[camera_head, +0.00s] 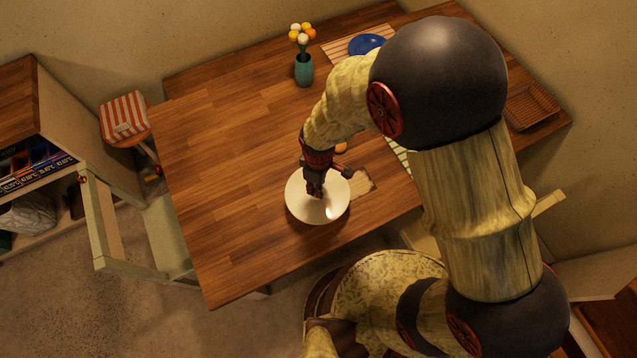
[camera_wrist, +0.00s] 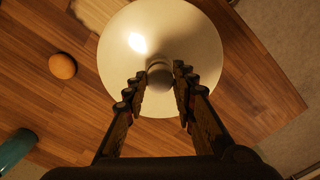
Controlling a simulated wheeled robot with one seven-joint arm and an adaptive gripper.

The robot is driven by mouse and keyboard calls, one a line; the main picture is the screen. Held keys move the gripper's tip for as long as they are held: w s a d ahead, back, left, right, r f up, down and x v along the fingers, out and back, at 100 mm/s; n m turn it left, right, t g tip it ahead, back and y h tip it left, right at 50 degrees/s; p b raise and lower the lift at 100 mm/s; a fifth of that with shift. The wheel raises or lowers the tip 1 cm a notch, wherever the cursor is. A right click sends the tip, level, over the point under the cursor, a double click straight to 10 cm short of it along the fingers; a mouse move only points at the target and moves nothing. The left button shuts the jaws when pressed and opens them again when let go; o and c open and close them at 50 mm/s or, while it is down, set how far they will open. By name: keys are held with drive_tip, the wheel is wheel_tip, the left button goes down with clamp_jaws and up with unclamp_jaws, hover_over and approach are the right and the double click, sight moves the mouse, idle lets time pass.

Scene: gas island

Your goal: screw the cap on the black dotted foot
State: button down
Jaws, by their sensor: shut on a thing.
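A white, round, shiny cap (camera_head: 328,211) with a small knob at its middle is over the wooden table near its front edge. It also shows in the wrist view (camera_wrist: 195,45). My gripper (camera_head: 315,192) is above it and reaches down to its middle. In the wrist view my gripper's two fingers (camera_wrist: 159,76) are on either side of the knob (camera_wrist: 160,72), shut on it. The wide cap hides whatever is under it. I cannot tell if it touches the table. I see no black dotted foot in either view.
An orange ball (camera_wrist: 62,66) lies beside the cap. A teal vase with flowers (camera_head: 304,70) and a blue plate (camera_head: 368,44) stand at the back. A pale board (camera_head: 361,183) lies right of the cap. The table's left half (camera_head: 220,170) is clear.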

drive_tip(key=m, duration=0.4)
drive_tip(key=shift+s, duration=0.1)
drive_tip(key=m, duration=0.3)
drive_tip(key=shift+m, duration=0.6)
drive_tip(key=m, duration=0.4)
drive_tip(key=shift+a, duration=0.1)
